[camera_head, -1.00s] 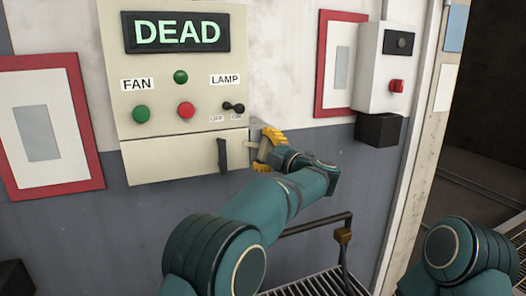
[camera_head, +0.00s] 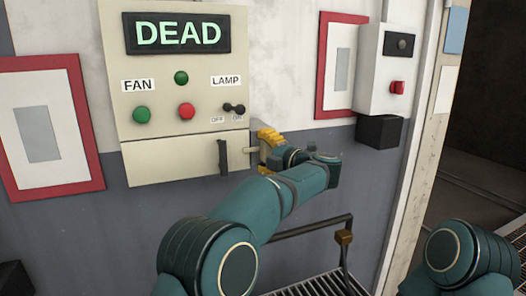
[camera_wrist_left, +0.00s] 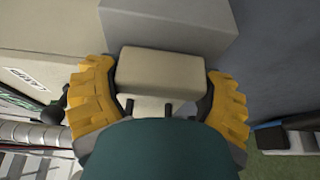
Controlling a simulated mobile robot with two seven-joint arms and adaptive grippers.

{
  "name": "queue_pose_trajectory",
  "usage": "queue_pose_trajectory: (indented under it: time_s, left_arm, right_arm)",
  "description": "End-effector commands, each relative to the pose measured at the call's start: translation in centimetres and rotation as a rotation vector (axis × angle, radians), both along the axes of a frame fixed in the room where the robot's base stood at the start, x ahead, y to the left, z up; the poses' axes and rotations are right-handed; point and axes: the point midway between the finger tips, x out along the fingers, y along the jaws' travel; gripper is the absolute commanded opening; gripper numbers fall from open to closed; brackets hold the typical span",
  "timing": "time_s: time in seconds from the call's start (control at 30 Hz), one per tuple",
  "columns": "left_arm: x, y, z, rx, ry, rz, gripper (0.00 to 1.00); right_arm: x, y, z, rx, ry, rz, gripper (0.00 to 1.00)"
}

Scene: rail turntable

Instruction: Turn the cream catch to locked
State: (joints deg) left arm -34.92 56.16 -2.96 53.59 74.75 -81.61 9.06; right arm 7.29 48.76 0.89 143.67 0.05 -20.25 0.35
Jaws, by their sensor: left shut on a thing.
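The cream catch (camera_head: 250,150) is at the right edge of the cream control box, beside its lower panel. My right gripper is out of view.
The control box (camera_head: 190,65) has a DEAD display (camera_head: 178,33), a lamp switch (camera_head: 234,108), several round buttons and a dark handle (camera_head: 223,157). A white box with a red knob (camera_head: 397,88) hangs at right. A dark rail (camera_head: 315,225) stands below.

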Motion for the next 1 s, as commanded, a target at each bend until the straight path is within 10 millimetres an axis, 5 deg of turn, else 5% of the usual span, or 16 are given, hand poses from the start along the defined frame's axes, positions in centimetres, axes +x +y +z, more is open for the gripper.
queue_pose_trajectory:
  time_s: [0.07,0.1,0.17,0.57,1.0]
  left_arm:
    - [0.0,0.0,0.2,-0.002,-0.004,-0.002,0.39]
    - [0.0,0.0,0.2,-0.002,-0.004,-0.002,0.8]
    - [0.0,0.0,0.2,-0.001,-0.004,-0.002,1.0]
    - [-0.4,-0.5,0.1,-0.001,-0.002,-0.002,1.0]
    - [-6.1,-6.2,0.2,-0.001,-0.002,-0.004,1.0]
  right_arm:
    - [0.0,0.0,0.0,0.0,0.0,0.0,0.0]
    - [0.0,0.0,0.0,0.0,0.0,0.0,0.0]
    - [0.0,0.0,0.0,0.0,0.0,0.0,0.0]
    - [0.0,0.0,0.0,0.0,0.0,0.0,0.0]
    - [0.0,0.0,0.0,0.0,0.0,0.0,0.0]
